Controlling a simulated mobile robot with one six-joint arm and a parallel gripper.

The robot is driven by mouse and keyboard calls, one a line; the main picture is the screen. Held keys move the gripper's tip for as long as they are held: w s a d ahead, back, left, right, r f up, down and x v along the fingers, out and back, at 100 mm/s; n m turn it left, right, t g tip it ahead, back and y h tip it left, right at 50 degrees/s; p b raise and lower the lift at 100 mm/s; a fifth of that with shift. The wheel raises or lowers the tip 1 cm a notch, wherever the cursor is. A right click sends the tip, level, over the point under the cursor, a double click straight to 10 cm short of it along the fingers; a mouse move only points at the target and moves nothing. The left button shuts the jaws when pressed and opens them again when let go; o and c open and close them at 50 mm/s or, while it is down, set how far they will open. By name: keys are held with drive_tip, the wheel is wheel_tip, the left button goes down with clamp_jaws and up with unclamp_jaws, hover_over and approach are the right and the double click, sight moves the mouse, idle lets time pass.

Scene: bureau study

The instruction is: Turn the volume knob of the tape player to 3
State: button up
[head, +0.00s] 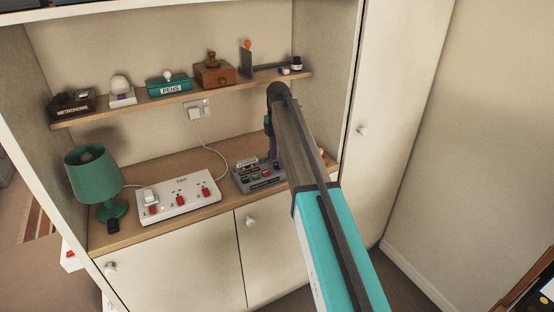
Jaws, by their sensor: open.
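The tape player (258,181) appears to be the grey device with small red and green buttons on the wooden counter, right of the power strip. My arm covers its right side, and I cannot make out the volume knob or its setting. My gripper (273,153) is small and partly hidden behind my arm. It points down at the back right of the tape player, and its jaws are open. I cannot tell whether it touches anything.
A white power strip (178,197) with red switches and a green lamp (90,175) stand left on the counter. A white cable runs to the wall socket.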

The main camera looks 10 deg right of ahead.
drive_tip(key=shift+f, duration=0.95)
drive_tip(key=c, duration=1)
drive_tip(key=shift+c, duration=0.2)
